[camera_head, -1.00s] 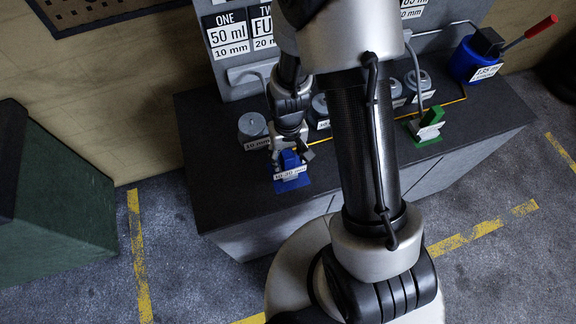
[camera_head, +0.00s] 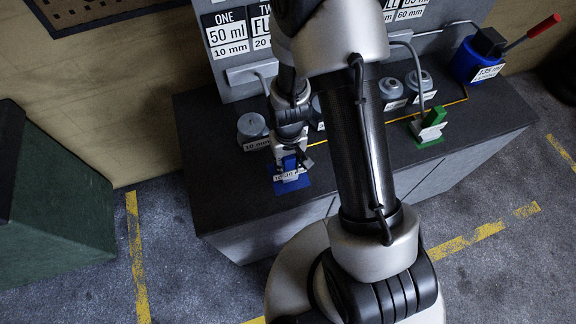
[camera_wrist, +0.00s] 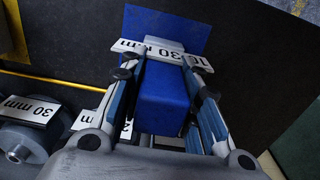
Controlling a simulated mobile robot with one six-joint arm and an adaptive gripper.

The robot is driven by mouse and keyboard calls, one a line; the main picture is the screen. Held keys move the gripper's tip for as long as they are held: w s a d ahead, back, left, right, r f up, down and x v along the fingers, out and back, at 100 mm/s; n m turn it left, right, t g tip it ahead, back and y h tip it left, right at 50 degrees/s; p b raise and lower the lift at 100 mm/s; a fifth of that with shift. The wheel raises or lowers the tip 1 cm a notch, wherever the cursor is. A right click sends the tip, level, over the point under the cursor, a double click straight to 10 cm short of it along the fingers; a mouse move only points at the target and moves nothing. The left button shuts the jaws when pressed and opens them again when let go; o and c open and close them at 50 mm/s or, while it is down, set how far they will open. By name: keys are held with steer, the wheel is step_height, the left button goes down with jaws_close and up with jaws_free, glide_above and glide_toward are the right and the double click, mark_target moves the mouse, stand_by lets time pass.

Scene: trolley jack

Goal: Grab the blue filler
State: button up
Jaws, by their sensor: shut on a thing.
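The blue filler (camera_wrist: 163,98) is a blue block standing on a flat blue base (camera_wrist: 190,28) with a white label reading 10/30 mm. In the head view the blue filler (camera_head: 291,181) is at the front left of the dark bench top, mostly covered by my gripper (camera_head: 292,160). In the wrist view my gripper (camera_wrist: 165,85) has its two fingers on either side of the blue block, shut on it. The block appears to be still at its place on the base.
The dark bench (camera_head: 225,200) carries several grey cylinders, one at the left (camera_head: 252,127) with a 10 mm label. A green filler (camera_head: 431,124) stands right of my arm. A blue container (camera_head: 470,62) with a red-handled lever is at the back right. A green cabinet (camera_head: 60,200) stands left.

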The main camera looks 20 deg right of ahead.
jaws_close()
stand_by(0.4)
steer(key=shift+r, duration=0.1)
